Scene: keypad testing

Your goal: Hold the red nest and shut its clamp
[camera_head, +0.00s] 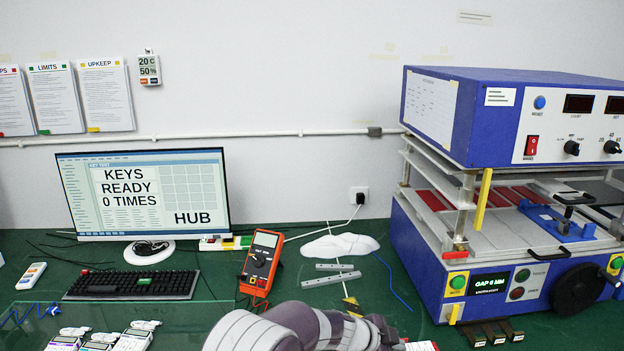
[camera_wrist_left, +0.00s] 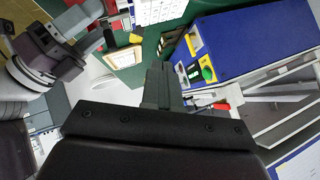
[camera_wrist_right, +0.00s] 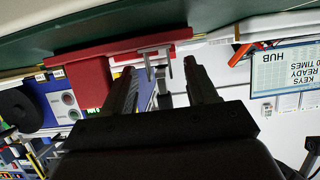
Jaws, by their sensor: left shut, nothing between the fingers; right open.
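The red nest (camera_wrist_right: 91,82) shows in the right wrist view as a red block with a long red bar beside the green table edge. A grey metal clamp (camera_wrist_right: 155,58) stands out from it; I cannot tell how far it is closed. My right gripper (camera_wrist_right: 160,78) is open, its fingers on either side of the clamp; I cannot tell whether they touch it. My left gripper (camera_wrist_left: 158,72) is shut and empty, seen near the blue tester in the left wrist view. In the head view, an arm of mine covers the bottom middle, and neither fingertips nor the nest can be made out.
A blue tester (camera_head: 432,262) with a round black knob stands at right on the green table (camera_head: 215,284). A monitor (camera_head: 143,193), a keyboard (camera_head: 132,285) and an orange multimeter (camera_head: 262,262) stand at left and middle. Several small keypads (camera_head: 133,338) lie at front left.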

